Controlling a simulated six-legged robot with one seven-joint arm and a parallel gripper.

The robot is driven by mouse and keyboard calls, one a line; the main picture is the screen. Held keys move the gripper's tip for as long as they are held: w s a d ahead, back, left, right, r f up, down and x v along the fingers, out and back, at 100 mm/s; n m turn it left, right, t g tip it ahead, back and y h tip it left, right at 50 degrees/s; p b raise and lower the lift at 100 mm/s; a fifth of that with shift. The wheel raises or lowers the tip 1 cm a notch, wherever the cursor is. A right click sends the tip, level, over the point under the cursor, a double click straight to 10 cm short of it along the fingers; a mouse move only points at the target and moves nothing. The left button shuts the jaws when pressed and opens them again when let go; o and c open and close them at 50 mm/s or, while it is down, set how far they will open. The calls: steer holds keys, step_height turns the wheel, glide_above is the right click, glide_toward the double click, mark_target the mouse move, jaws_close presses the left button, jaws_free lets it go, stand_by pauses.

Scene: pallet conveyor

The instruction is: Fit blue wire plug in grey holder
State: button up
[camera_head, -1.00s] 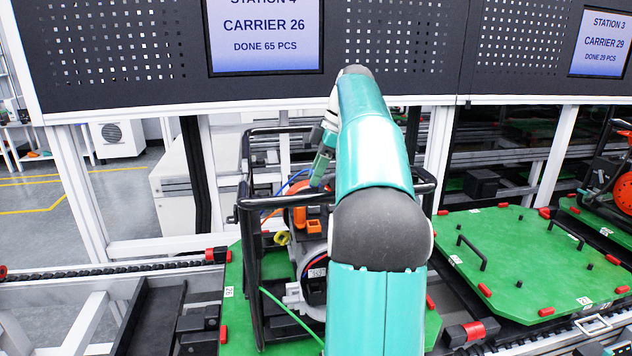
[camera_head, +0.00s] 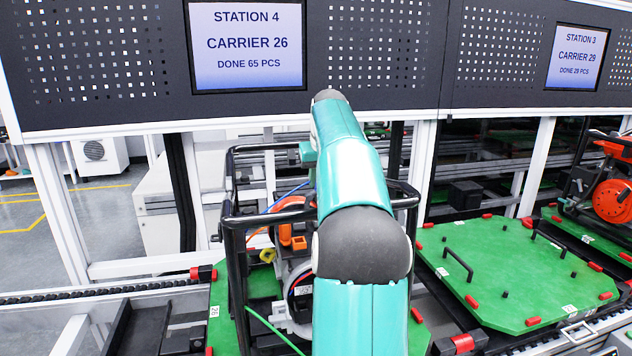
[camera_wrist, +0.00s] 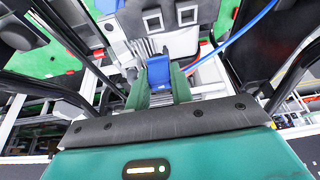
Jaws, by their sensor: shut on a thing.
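My gripper (camera_wrist: 158,84) is shut on the blue plug (camera_wrist: 158,70), which sits between its two green fingers in the wrist view. A blue wire (camera_wrist: 236,33) runs from near the plug toward the upper right. A light grey block with square openings (camera_wrist: 172,18) lies just beyond the plug and looks like the grey holder. I cannot tell whether the plug touches it. In the head view, my arm hides most of my gripper and the plug. The blue wire (camera_head: 284,196) shows there left of my arm.
A black tube frame (camera_head: 233,250) surrounds the machine with orange parts (camera_head: 286,236), close to my arm. A yellow plug (camera_head: 267,255) and a green wire (camera_head: 268,325) are at its left. A green pallet (camera_head: 510,270) with red corners stands at the right.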

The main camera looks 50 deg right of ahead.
steer(key=shift+f, duration=3.25)
steer(key=shift+f, duration=1.1)
steer(key=o, duration=1)
steer(key=shift+o, duration=0.2)
steer(key=v, duration=1.3)
steer(key=shift+r, duration=0.45)
